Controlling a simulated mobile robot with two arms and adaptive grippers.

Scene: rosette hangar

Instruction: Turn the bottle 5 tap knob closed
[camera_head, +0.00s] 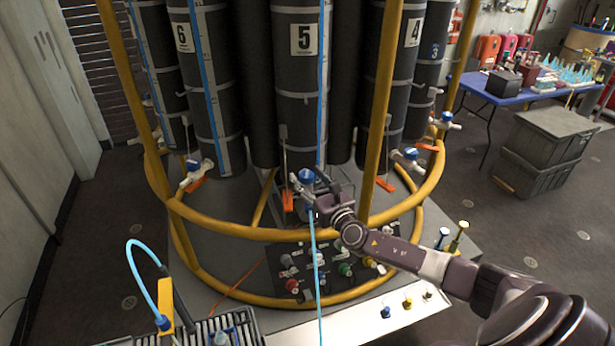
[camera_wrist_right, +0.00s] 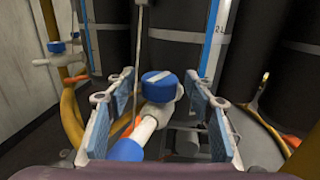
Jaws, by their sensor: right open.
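The bottle 5 (camera_head: 304,75) is a tall dark grey cylinder with a white "5" label. Its tap knob (camera_head: 307,176) is blue, on a white tap below the bottle. In the right wrist view the knob (camera_wrist_right: 158,84) is a blue cap with a pale bar across its top, on a white pipe. My right gripper (camera_head: 316,186) reaches in from the right to the tap. In the wrist view its two blue-padded fingers (camera_wrist_right: 160,115) are open, one on each side of the tap, apart from the knob. My left gripper is not in view.
Yellow ring rails (camera_head: 272,235) and uprights surround the bottles. Neighbouring taps with blue knobs (camera_head: 192,164) hang on both sides. A valve panel (camera_head: 330,272) lies below. A blue hose (camera_head: 316,270) runs down near the gripper. A blue table (camera_head: 480,92) stands at the back right.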

